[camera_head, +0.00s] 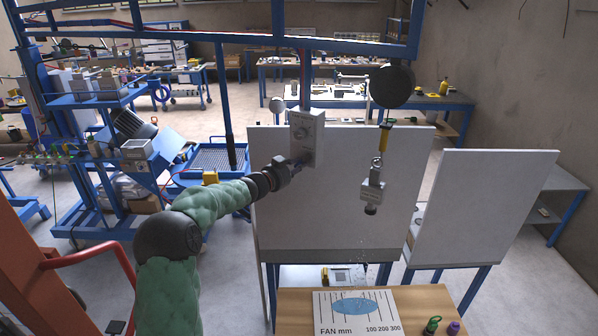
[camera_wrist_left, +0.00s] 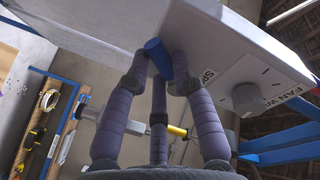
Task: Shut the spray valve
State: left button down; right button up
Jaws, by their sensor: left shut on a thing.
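A grey control box (camera_head: 306,135) hangs from the blue frame. In the left wrist view its face (camera_wrist_left: 225,45) carries a partly hidden label starting "SP" and a blue valve handle (camera_wrist_left: 158,56). My left gripper (camera_head: 300,163) reaches the lower part of the box. In the left wrist view its fingers (camera_wrist_left: 165,75) are closed around the blue handle. Which way the handle points is hard to tell. A grey spray nozzle (camera_head: 372,192) hangs to the right of the box, with faint droplets below it. My right gripper is not in view.
A round grey knob (camera_wrist_left: 248,98) labelled "FAN W" sits beside the handle. Pale panels (camera_head: 485,205) stand behind. A wooden table (camera_head: 425,302) below holds a fan-pattern card (camera_head: 356,312) and small green (camera_head: 432,325) and purple (camera_head: 453,327) bottles.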

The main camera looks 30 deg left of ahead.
pick_arm(q)
jog(key=m, duration=0.1)
jog(key=m+b, duration=0.1)
jog(key=m, duration=0.1)
jog(key=m+y, duration=0.1)
jog(key=shift+a+r+m+g, duration=0.3)
jog(key=shift+a+r+m, duration=0.05)
jog(key=shift+a+m, duration=0.05)
jog(key=shift+a+r+m+y+b, duration=0.1)
jog(key=shift+r+m+y+b, duration=0.2)
jog(key=shift+m+b, duration=0.45)
jog(key=shift+a+r+m+y+b, duration=0.1)
jog(key=shift+r+m+y+b, duration=0.2)
jog(key=shift+m, duration=0.75)
jog(key=shift+r, duration=0.1)
jog(key=c, duration=1)
grip_release()
jog(key=shift+r, duration=0.1)
jog(key=shift+r, duration=0.1)
